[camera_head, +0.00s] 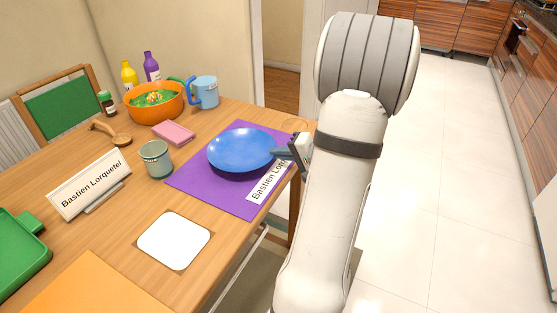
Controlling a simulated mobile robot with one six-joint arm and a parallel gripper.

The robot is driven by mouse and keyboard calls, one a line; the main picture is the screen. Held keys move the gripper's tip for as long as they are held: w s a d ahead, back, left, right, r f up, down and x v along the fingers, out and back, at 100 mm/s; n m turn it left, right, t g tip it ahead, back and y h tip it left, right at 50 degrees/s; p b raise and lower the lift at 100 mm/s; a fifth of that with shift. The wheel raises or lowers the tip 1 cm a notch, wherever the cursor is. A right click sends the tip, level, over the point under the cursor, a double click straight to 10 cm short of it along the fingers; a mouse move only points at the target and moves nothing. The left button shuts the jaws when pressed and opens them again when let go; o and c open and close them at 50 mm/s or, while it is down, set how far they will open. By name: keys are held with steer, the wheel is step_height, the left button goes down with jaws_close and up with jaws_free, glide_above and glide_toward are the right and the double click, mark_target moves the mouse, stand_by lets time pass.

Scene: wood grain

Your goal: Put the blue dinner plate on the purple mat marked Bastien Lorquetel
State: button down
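The blue dinner plate (240,149) is over the purple mat (212,197), upright and roughly level. A dark shadow shows under its near edge; I cannot tell whether it rests on the mat or sits slightly above it. The mat's white label strip (263,184) reads "Bastien Lorq…", its end hidden by my arm. My gripper (284,154) is at the plate's right rim, its fingertips meeting or overlapping the rim. My arm hides much of the gripper, so its grip is unclear. A white name sign (90,186) reading "Bastien Lorquetel" stands at left.
A grey-green cup (156,159), pink block (174,133), orange bowl (155,105) and blue mug (204,92) stand left of and behind the mat. A white square (174,242), orange mat (90,290) and green tray (15,262) lie nearer. Open floor is at right.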

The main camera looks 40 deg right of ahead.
steer(key=shift+f, duration=0.95)
steer(key=shift+r, duration=0.1)
steer(key=c, duration=1.9)
jaws_free()
